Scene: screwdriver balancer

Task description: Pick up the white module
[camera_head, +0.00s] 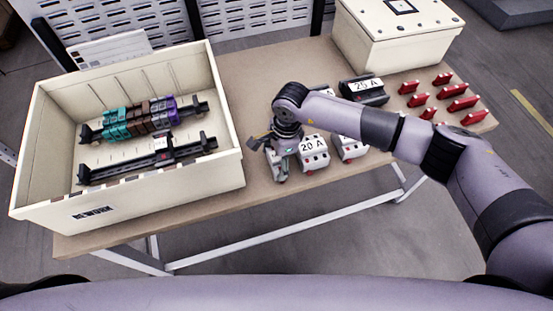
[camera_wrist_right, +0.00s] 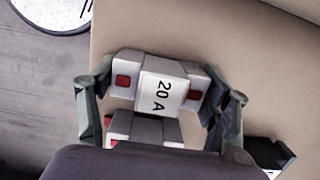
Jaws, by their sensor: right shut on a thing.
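The white module (camera_head: 313,152), labelled "20 A" with red parts, is at the front middle of the table. I cannot tell whether the module is clear of the table. A similar white module (camera_head: 350,147) stands just to its right, partly behind my arm. My left gripper is not in view.
A cream crate (camera_head: 150,205) marked "REWORK" holds rails with teal, brown and purple blocks at the left. A dark "25 A" module (camera_head: 367,92), a cream lidded box (camera_head: 410,50) and several red pieces (camera_head: 458,104) are at the right. Bare table (camera_head: 255,75) lies behind my gripper.

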